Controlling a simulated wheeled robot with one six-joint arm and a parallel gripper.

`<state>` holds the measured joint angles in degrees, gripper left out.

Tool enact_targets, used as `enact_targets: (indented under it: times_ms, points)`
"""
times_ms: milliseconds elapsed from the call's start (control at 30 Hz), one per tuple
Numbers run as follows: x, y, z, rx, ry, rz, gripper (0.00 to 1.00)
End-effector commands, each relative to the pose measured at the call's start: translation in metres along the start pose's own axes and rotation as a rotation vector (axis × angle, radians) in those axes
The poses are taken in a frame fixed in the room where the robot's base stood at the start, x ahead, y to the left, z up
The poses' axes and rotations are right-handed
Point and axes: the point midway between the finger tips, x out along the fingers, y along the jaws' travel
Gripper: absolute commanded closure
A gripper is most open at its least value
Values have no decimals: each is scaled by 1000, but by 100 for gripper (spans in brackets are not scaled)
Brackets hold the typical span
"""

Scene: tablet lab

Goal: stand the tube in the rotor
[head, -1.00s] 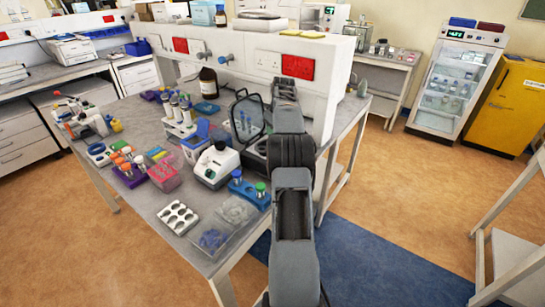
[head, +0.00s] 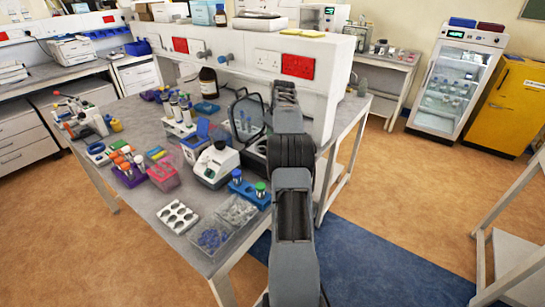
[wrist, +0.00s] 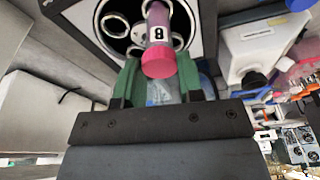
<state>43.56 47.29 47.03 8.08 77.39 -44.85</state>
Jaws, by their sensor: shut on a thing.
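In the wrist view the tube (wrist: 158,24) has a pink cap (wrist: 158,63) and a white label marked 8. My gripper (wrist: 170,72) has green fingers, one on each side of the cap, and is shut on the tube. The tube's far end points at the dark rotor (wrist: 122,44), which has round, metal-rimmed holes. I cannot tell whether the tube's tip is inside a hole or above it. In the head view the centrifuge's raised clear lid (head: 247,113) shows beside my arm, which hides my gripper, the tube and most of the rotor.
A white benchtop device (head: 215,165) stands left of the centrifuge. A blue rack (head: 247,190) with capped tubes is in front. A white upright housing (head: 310,95) stands behind.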

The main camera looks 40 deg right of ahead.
Motion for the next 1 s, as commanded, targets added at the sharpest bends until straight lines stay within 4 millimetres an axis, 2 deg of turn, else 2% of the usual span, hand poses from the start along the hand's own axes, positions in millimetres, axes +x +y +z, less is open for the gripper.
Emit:
enact_targets:
  times_ms: [567, 1000]
  points:
    - [4, 0, 1, 0, 0, 0, 83]
    - [15, 0, 3, 0, -1, -1, 83]
